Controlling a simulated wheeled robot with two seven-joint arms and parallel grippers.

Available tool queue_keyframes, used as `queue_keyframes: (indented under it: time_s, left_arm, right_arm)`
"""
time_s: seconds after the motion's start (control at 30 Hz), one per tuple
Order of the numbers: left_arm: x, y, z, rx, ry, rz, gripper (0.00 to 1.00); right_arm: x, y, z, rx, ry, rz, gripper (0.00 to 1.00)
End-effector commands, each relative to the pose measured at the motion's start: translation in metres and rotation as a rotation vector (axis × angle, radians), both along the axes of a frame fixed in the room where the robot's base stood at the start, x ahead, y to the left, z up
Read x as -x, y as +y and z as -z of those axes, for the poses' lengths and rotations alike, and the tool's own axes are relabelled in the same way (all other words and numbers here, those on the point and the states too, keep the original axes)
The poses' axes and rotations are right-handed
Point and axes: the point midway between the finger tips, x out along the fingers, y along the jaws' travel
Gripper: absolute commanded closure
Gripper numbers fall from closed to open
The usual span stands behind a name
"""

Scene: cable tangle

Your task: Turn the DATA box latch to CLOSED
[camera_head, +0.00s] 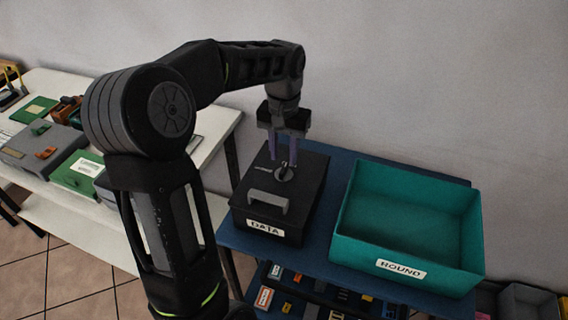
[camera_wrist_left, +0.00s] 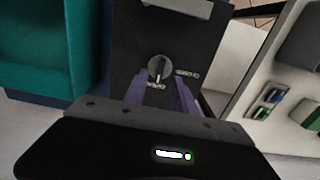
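The black DATA box (camera_head: 310,185) stands on the blue table, with a white DATA label and a grey handle (camera_head: 268,201) on its lid. Its round grey latch knob (camera_head: 284,174) is on the lid and also shows in the left wrist view (camera_wrist_left: 158,69). The knob's light pointer aims at the small mark nearer my gripper in the wrist view; another mark lies to the knob's right. Both marks are too blurred to read. My left gripper (camera_head: 283,158) points down over the knob. Its purple fingers (camera_wrist_left: 160,88) are open, apart, with the knob just beyond their tips. My right gripper is not in view.
A shelf below holds small labelled items (camera_head: 290,282). A white table (camera_head: 226,122) at the left carries a grey case (camera_head: 35,150) and green boxes (camera_head: 82,172).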

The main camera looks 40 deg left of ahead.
Motion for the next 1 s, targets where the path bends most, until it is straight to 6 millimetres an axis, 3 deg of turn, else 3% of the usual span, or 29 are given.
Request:
queue_keyframes:
  time_s: [0.3,0.63,1.0]
  left_arm:
    - [0.000,0.000,0.041,0.000,0.001,0.000,0.67]
    - [0.000,0.000,0.045,0.000,0.000,0.000,0.68]
    - [0.000,0.000,0.045,0.001,0.000,0.000,0.98]
  right_arm:
    - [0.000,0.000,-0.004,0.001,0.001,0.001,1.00]
    - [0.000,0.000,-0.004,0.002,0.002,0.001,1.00]
    - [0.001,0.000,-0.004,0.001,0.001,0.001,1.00]
